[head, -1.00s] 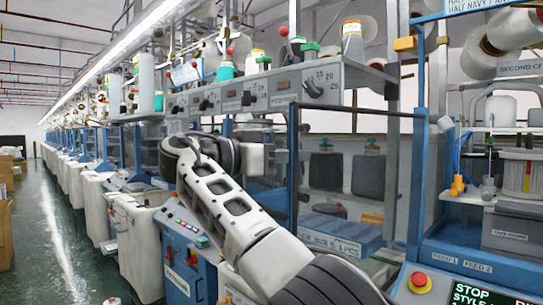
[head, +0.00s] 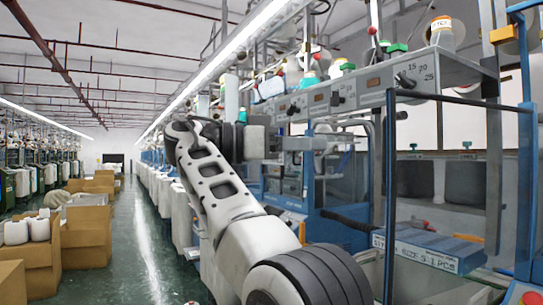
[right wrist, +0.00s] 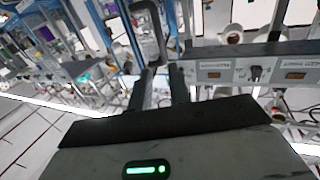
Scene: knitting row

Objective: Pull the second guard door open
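My right arm reaches up and left in the head view, and its gripper (head: 298,144) points right, towards the machine fronts. A guard door with a thin dark frame (head: 390,190) stands to the right of the gripper. I cannot tell whether this is the second one or how far it is open. In the right wrist view my right gripper (right wrist: 163,68) shows two dark fingers with a gap between them. A dark looped handle (right wrist: 134,30) lies just beyond the fingertips; I see no clear grip on it. My left gripper is out of view.
A knitting machine with a grey control panel (head: 340,95) stands at the right, with a blue labelled box (head: 430,252) inside. Cardboard boxes (head: 85,235) stand along the left. The green aisle floor (head: 140,250) between is clear.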

